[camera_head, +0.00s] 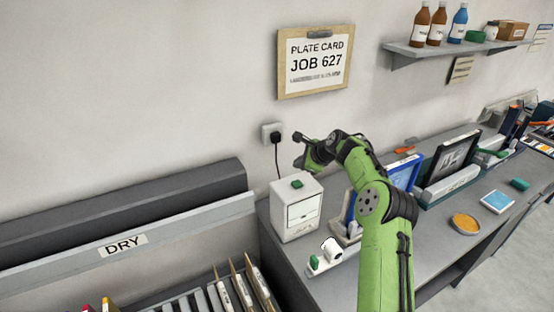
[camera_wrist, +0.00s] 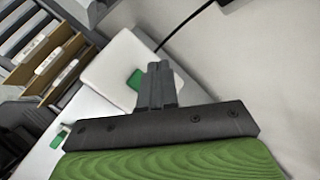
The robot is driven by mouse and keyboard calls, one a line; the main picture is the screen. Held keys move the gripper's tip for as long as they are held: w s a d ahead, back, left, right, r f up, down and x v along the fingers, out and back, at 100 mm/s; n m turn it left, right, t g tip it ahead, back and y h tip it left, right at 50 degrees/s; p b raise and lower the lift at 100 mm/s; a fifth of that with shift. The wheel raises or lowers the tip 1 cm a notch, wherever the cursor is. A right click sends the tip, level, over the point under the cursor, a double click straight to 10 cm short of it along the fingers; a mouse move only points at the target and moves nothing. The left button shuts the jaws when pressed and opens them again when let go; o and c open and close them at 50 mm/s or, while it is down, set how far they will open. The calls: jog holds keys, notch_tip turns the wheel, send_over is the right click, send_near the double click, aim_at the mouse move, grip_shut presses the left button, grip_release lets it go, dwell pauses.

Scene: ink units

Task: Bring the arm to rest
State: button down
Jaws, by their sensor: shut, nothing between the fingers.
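My green arm rises from the lower right of the head view and bends left toward the wall. My gripper (camera_head: 301,139) is at its end, above a small white box unit (camera_head: 297,208) with a green button on top. In the wrist view the fingers of my gripper (camera_wrist: 159,72) are together with nothing between them. The white box (camera_wrist: 125,68) and its green button (camera_wrist: 136,80) show behind and below the fingers, apart from them.
A wall socket (camera_head: 271,133) with a black plug and cable is close left of my gripper. A rack marked DRY (camera_head: 123,244) stands at left. The grey counter (camera_head: 415,255) holds framed screens, a blue pad (camera_head: 497,202) and an orange disc (camera_head: 465,223). A bottle shelf (camera_head: 455,47) hangs upper right.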

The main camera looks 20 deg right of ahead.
jog(key=s+a+r+n+g+h+b, duration=0.15)
jog(key=s+a+r+n, duration=0.25)
jog(key=s+a+n, duration=0.4)
jog(key=s+a+r+n+g+h+b, duration=0.1)
jog(key=s+a+r+n+b, duration=0.35)
jog(key=s, duration=0.45)
jog(key=s+f+n+b, duration=0.1)
jog(key=s+f+n, duration=0.1)
jog(key=s, duration=0.8)
jog(key=s+a+f+n+b, duration=0.1)
jog(key=s+n, duration=0.3)
jog(key=s, duration=0.7)
jog(key=s+f+n+h+b, duration=0.1)
jog(key=s+f+n, duration=0.3)
jog(key=s, duration=0.6)
jog(key=shift+s+a, duration=0.25)
jog(key=shift+a, duration=0.05)
